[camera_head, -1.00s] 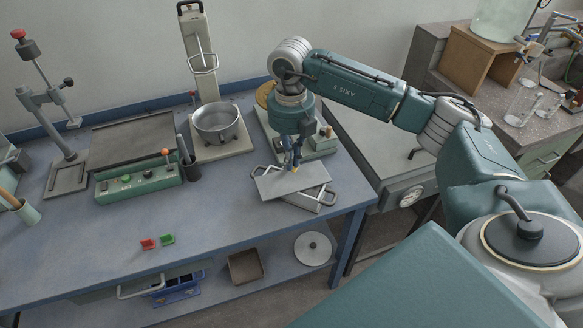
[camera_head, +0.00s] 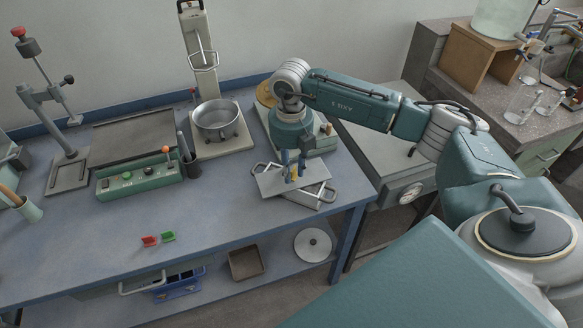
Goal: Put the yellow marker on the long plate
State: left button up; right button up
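The long plate (camera_head: 270,184) is a flat grey sheet, lying slightly askew over a metal tray with handles near the right end of the bench. My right gripper (camera_head: 293,172) points down just above the plate. Its blue fingers stand apart, with the small yellow marker (camera_head: 294,175) between them, low at the plate's surface. The fingers partly hide the marker, so contact with the plate is hard to tell. My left gripper is not in view.
A red marker (camera_head: 150,241) and a green marker (camera_head: 168,237) lie at the bench's front. The bench middle is clear.

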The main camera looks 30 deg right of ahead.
jog(key=shift+r, duration=0.1)
jog(key=shift+r, duration=0.25)
notch_tip(320, 180, up, 12)
jog(key=b, duration=0.2)
jog(key=shift+f+b, duration=0.15)
jog(key=shift+b, duration=0.15)
jog(key=shift+a, duration=0.1)
